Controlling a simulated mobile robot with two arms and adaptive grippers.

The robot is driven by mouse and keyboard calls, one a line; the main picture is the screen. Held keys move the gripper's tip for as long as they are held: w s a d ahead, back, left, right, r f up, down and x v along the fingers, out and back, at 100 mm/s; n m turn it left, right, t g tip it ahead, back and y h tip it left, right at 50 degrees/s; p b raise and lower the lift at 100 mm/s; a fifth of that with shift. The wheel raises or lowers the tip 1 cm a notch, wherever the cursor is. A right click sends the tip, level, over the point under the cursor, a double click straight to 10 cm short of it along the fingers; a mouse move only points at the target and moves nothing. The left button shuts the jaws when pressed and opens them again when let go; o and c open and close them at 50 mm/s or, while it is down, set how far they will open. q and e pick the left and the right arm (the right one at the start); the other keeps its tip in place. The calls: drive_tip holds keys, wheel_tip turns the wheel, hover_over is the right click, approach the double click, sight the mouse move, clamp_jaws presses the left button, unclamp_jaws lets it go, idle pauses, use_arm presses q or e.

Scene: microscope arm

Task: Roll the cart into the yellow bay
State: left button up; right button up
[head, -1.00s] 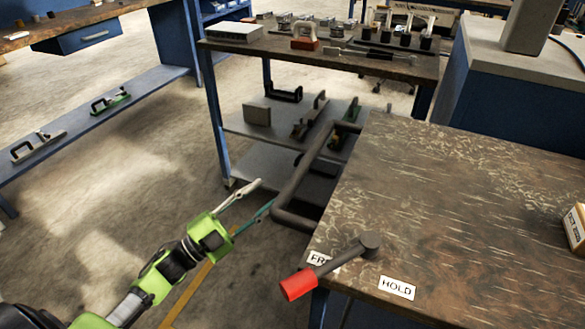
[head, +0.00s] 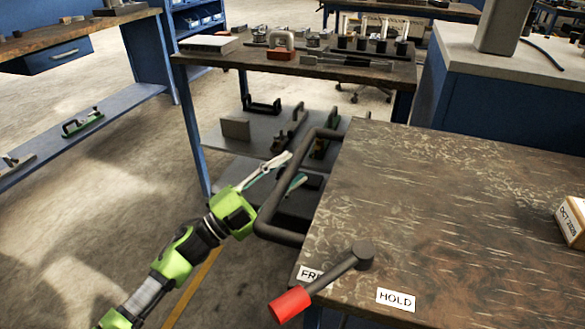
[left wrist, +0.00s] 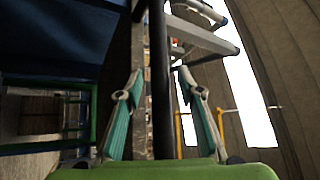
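The cart's brown worn top (head: 440,200) fills the right of the head view. Its dark bar handle (head: 268,208) sticks out on the left side. A grey lever with a red grip (head: 290,303) points down-left, partly covering the FREE label (head: 309,275); the HOLD label (head: 396,299) is clear to its right. My left gripper (head: 290,168) is open at the handle. In the left wrist view the dark bar (left wrist: 161,90) runs between the two spread fingers, with gaps on both sides. A yellow floor line (head: 205,275) shows; the bay's extent is hidden. My right gripper is out of view.
A workbench (head: 290,66) with tools and a lower shelf stands just behind the cart. A blue cabinet (head: 500,105) is at the back right, a blue shelf (head: 90,130) at the left. A box (head: 572,222) sits on the cart. Floor between is clear.

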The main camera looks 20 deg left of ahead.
use_arm(q)
drive_tip(key=shift+x, duration=0.8)
clamp_jaws()
drive_tip(key=shift+a, duration=0.1)
